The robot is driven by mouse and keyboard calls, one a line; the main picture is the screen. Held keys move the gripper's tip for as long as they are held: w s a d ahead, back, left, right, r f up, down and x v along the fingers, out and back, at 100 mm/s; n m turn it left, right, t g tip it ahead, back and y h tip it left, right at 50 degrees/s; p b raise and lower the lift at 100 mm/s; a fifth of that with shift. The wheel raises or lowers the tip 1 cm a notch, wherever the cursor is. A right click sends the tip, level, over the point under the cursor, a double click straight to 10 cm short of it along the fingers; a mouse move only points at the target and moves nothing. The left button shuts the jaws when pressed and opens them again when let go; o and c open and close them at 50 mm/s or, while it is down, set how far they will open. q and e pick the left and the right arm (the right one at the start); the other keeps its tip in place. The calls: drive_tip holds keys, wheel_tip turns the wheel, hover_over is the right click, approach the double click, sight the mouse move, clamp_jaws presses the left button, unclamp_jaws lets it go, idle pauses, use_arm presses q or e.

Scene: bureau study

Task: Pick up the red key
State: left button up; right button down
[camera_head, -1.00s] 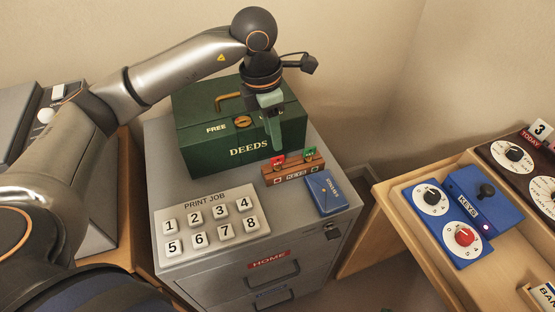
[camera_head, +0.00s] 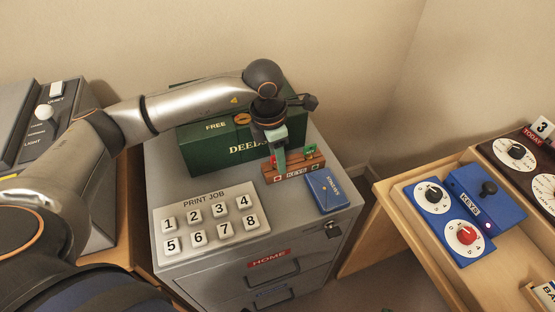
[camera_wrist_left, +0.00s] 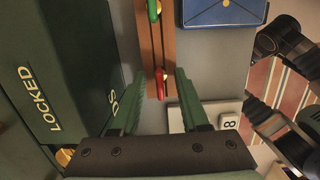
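The red key (camera_wrist_left: 161,84) stands in a brown wooden key rack (camera_head: 308,167) on top of the grey cabinet. In the left wrist view it lies between the two green fingers of my left gripper (camera_wrist_left: 158,78), with a gap to each finger. The gripper is open. In the head view my left gripper (camera_head: 280,166) points down at the left end of the rack and mostly hides the red key. A green key (camera_head: 310,150) stands at the rack's right end.
The green DEEDS box (camera_head: 203,151) stands close behind the rack. A blue booklet (camera_head: 326,190) lies to its front right, and the PRINT JOB button panel (camera_head: 183,238) to its front left. A wooden desk with a blue KEYS panel (camera_head: 487,207) is at the right.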

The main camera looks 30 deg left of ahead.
use_arm(q)
clamp_jaws()
idle(0.5)
drive_tip(key=shift+r, duration=0.15)
